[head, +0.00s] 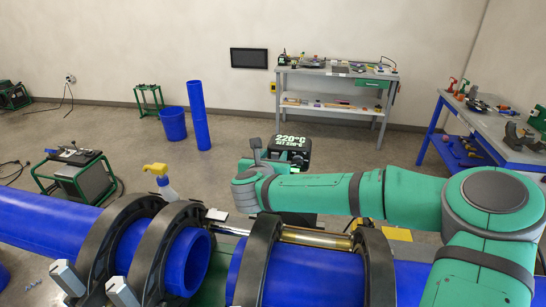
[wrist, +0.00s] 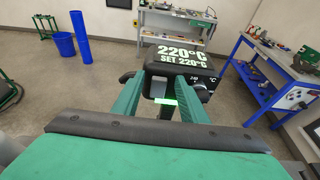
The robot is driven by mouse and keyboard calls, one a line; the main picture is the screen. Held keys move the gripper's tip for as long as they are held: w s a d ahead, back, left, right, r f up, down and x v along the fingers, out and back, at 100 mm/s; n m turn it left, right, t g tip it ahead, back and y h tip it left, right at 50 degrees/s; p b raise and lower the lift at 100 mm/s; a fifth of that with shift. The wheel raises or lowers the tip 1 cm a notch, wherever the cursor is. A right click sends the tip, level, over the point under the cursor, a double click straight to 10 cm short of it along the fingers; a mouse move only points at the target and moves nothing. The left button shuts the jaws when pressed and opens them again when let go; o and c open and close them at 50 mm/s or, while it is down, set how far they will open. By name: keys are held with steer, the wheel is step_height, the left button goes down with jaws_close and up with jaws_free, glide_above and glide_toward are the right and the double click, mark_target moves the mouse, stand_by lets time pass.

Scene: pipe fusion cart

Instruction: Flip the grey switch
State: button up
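A black control box (wrist: 180,66) with a lit display reading 220°C, SET 220°C, is ahead of my gripper in the wrist view. The box also shows in the head view (head: 290,143), just beyond the end of my arm. A dark knob (wrist: 201,88) is on its front, right of the fingers. A small pale grey patch (wrist: 158,87) shows between the fingertips; I cannot tell if it is the grey switch. My gripper (wrist: 160,82) has its two green fingers apart, with nothing held. A bright green light (wrist: 165,101) shows between them.
Blue pipes (head: 310,275) sit in black clamps (head: 258,262) at the front. A yellow-topped spray bottle (head: 160,182) stands behind them. A grey workbench (head: 335,75) and a blue workbench (head: 450,140) stand farther back. Open floor lies to the left of the box.

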steer(key=v, duration=1)
steer(key=shift+s+a, duration=0.2)
steer(key=shift+r, duration=0.1)
